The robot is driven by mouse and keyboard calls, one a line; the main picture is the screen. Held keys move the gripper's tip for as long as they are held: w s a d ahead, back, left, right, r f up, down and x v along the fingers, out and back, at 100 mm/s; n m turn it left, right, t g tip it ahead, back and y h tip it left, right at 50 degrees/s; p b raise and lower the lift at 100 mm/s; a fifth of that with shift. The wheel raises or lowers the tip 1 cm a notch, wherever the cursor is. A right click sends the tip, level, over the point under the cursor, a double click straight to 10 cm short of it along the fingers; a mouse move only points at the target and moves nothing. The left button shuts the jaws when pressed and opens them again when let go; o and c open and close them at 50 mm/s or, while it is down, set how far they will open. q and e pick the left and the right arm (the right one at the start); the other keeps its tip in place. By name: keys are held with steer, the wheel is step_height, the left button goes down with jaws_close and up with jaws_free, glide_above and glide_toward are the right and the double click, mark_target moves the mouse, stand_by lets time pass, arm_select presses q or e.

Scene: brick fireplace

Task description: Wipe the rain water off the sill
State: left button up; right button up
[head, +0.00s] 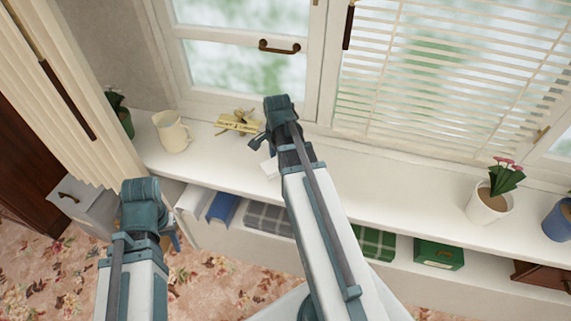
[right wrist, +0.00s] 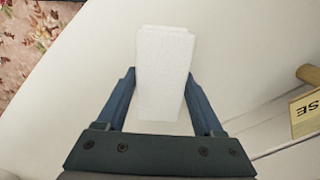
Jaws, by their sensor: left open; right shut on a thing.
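The white sill (head: 370,172) runs under the window. I cannot make out any water on it. My right gripper (head: 266,155) is over the sill left of the middle, shut on a white block-like sponge (head: 270,167). In the right wrist view the sponge (right wrist: 164,75) stands between the two blue fingers (right wrist: 160,100), above or on the pale surface; I cannot tell whether it touches. My left gripper (head: 174,238) is open and empty, low at the left in front of the sill, its fingers partly hidden by its own wrist.
On the sill stand a cream jug (head: 173,132), a yellow lettered object (head: 238,123) close to my right gripper, a green pot (head: 125,122), a white flowerpot (head: 487,208) and a blue pot (head: 557,225). The sill between right gripper and white pot is clear. Folded cloths and a green box (head: 438,254) fill the shelf below.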

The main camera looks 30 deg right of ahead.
mark_target(267, 161)
steer(key=shift+w+a, duration=0.1)
steer(key=shift+w, duration=0.05)
steer(key=shift+w+a+f, duration=0.1)
steer(key=shift+w+a, duration=1.1)
steer(key=shift+w, duration=0.05)
steer(key=shift+w+a, duration=1.25)
steer(key=shift+w, duration=0.25)
steer(key=shift+r, duration=0.2)
step_height(267, 161, up, 6)
steer(key=p, duration=0.6)
steer(key=shift+s+d+f, duration=0.1)
step_height(267, 161, up, 3)
steer(key=p, duration=0.3)
